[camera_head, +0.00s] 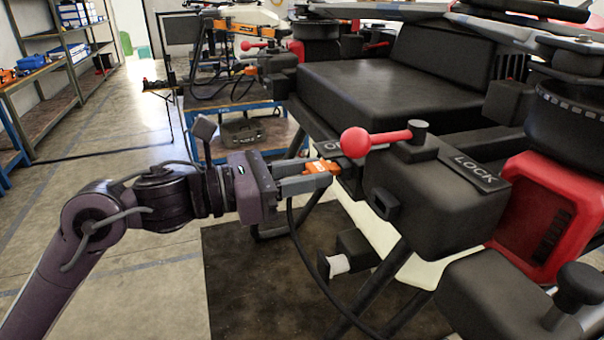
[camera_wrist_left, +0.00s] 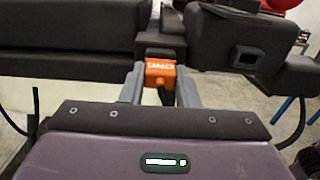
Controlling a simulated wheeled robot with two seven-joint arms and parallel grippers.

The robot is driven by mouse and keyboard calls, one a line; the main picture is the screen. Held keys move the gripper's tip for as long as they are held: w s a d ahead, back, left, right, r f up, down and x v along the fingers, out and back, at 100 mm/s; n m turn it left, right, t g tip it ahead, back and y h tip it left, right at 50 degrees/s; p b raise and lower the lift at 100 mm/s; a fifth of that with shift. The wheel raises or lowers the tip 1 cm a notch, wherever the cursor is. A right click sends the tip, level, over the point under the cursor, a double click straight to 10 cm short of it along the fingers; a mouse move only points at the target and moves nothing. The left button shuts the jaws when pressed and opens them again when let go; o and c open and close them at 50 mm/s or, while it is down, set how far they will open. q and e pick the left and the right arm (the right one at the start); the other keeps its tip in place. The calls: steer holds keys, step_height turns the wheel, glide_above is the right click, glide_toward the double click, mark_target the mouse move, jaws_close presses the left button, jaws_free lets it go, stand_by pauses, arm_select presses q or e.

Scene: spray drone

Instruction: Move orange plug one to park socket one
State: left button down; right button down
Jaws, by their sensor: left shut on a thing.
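The orange plug (camera_head: 318,168) is between the fingers of my left gripper (camera_head: 326,174), which is shut on it beside the drone's black body. In the left wrist view the plug (camera_wrist_left: 160,74) carries the word ONE and sits between the two grey fingers (camera_wrist_left: 160,92). Its far end meets a dark block (camera_wrist_left: 163,42); whether it is seated there I cannot tell. A black cable (camera_head: 305,262) hangs below the plug. An empty rectangular socket opening (camera_head: 384,204) shows on the black housing to the right; it also shows in the left wrist view (camera_wrist_left: 246,57). Which socket is park socket one I cannot read.
A red-knobbed lever (camera_head: 374,140) stands just above and right of the plug, by a LOCK label (camera_head: 476,172). The drone's black housing (camera_head: 450,200) crowds the right side. A blue workbench (camera_head: 235,107) stands behind. The floor at left is clear.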

arm_select(q)
steer(key=shift+w+d, duration=0.15)
steer(key=shift+d, duration=0.4)
steer(key=c, duration=1)
jaws_free()
steer(key=shift+c, duration=0.2)
steer(key=shift+a, duration=0.1)
steer(key=b+v, duration=0.3)
steer(key=v, duration=0.4)
steer(key=shift+a, duration=0.3)
